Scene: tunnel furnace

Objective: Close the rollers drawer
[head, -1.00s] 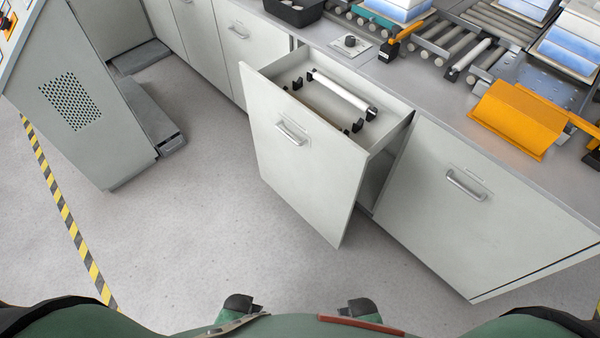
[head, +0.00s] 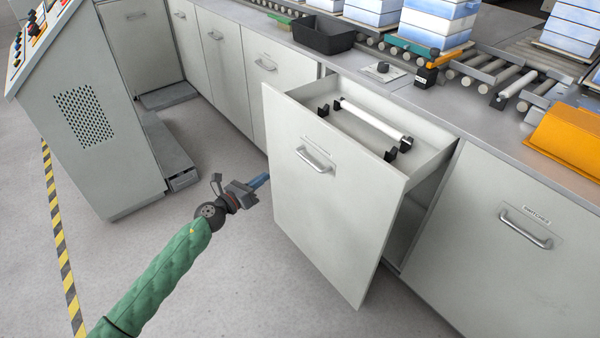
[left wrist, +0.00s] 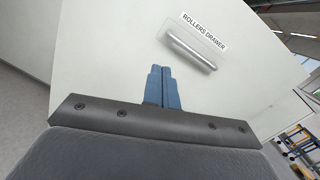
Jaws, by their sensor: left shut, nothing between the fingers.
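The rollers drawer (head: 330,215) is pulled out from the counter, with a light grey front and a metal handle (head: 314,159). Inside it lie a white roller (head: 372,122) and several black holders. In the left wrist view the drawer front (left wrist: 120,60) fills most of the picture, with its handle (left wrist: 190,50) and the label "ROLLERS DRAWER" (left wrist: 203,31). My left gripper (head: 260,181) is at the left edge of the drawer front, below handle height. Its blue fingers (left wrist: 163,88) are shut together and empty, pointing at the front. Whether they touch it I cannot tell. My right gripper is not in view.
A closed cabinet front (head: 500,240) stands right of the drawer. A grey control console (head: 85,120) stands at the left. The counter holds a black bin (head: 323,36), a roller conveyor and an orange piece (head: 570,145). The floor before the drawer is clear.

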